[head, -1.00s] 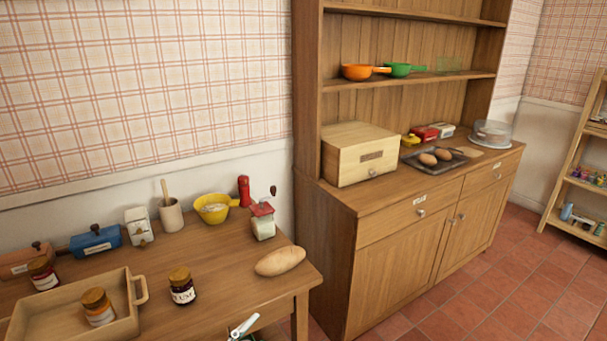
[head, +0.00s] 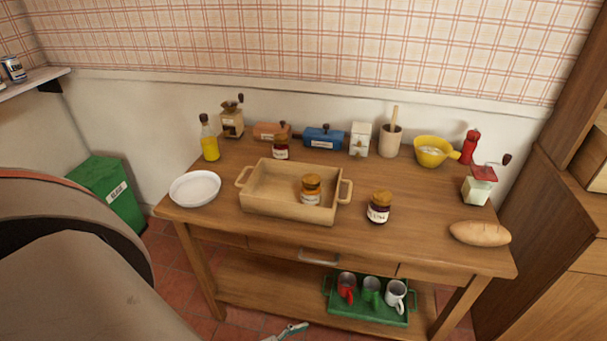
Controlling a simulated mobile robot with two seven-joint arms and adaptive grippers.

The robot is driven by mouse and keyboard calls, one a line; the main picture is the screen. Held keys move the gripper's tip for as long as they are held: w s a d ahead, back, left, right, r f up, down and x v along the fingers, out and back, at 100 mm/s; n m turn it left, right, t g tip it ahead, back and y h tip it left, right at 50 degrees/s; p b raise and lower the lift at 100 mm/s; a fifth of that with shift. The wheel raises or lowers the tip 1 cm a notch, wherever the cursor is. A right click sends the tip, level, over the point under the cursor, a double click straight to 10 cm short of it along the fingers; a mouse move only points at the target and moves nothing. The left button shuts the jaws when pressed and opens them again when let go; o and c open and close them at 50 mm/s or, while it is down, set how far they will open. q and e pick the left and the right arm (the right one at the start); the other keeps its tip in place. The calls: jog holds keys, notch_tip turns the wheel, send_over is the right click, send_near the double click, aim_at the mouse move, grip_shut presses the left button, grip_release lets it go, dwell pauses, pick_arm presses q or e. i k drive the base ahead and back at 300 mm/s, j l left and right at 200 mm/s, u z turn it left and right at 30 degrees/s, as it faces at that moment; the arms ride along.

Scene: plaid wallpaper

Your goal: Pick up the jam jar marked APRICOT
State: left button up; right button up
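A jar of orange jam (head: 311,192) with a golden-brown lid stands upright inside a wooden tray (head: 244,203) with two handles; its label is too small to read. A dark jam jar (head: 379,208) with a label that seems to read PLUM stands on the table right of the tray. A red jam jar (head: 281,147) stands behind the tray, its lower part partly hidden. What looks like my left gripper (head: 290,331) shows only as a pale and teal tip at the bottom edge, below the tabletop and apart from the jars. My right gripper is out of view.
The wooden table (head: 420,240) also holds a white plate (head: 195,188), an oil bottle (head: 209,140), a yellow bowl (head: 432,152) and a bread loaf (head: 480,233). A green tray (head: 345,309) with mugs sits on the lower shelf. A large grey shape blocks the lower left.

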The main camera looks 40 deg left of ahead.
aim_at(312, 196)
jog(key=u, duration=1.1)
